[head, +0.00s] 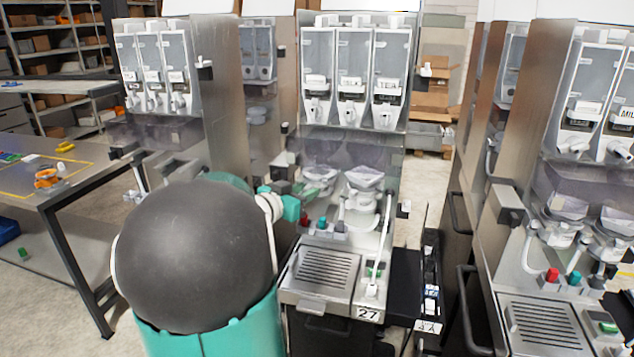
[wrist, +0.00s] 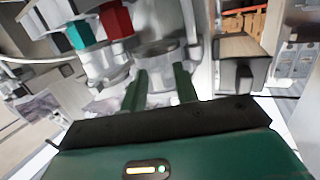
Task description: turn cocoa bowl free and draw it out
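The dispenser marked 27 (head: 352,60) stands in the middle of the head view. Two pale mixing bowls sit under its canisters, a left bowl (head: 320,177) and a right bowl (head: 364,180). I cannot read which one is cocoa. My gripper (head: 291,190) is at the machine's left side, close to the left bowl and partly hidden by my arm. In the wrist view my gripper (wrist: 161,73) has its two green fingers apart. A round grey bowl part (wrist: 158,52) shows just beyond and between the fingertips; I cannot tell whether they touch it.
Red (wrist: 117,20) and teal (wrist: 83,36) knobs are close by in the wrist view. A drip tray (head: 325,271) lies below the bowls. Another dispenser (head: 570,170) stands at right and one (head: 165,70) at left. A table (head: 50,190) is at far left.

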